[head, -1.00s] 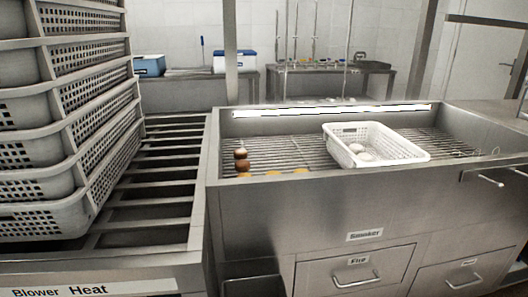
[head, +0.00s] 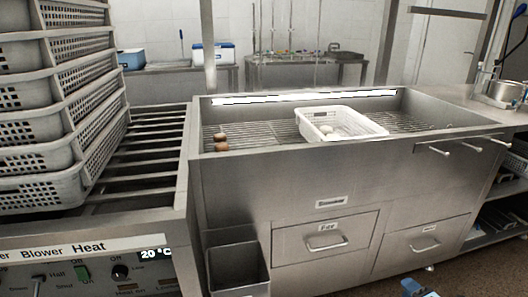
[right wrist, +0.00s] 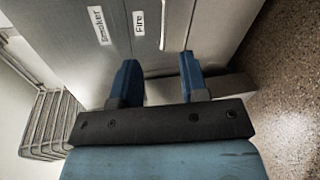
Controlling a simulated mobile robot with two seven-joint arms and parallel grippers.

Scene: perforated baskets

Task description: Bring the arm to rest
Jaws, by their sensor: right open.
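My right gripper (right wrist: 158,85) is open and empty in the right wrist view. Its two blue fingers stand apart in front of the steel smoker front (right wrist: 178,28). In the head view only a small blue part of the right gripper (head: 418,288) shows at the bottom edge, low in front of the drawers. My left gripper is not in view.
The steel smoker (head: 270,180) holds a white perforated basket (head: 350,132) and small brown items (head: 221,141) on its grill. Stacked baskets (head: 85,120) stand on the left rack. A steel bin (head: 238,268) stands below. Floor (head: 455,275) at right looks clear.

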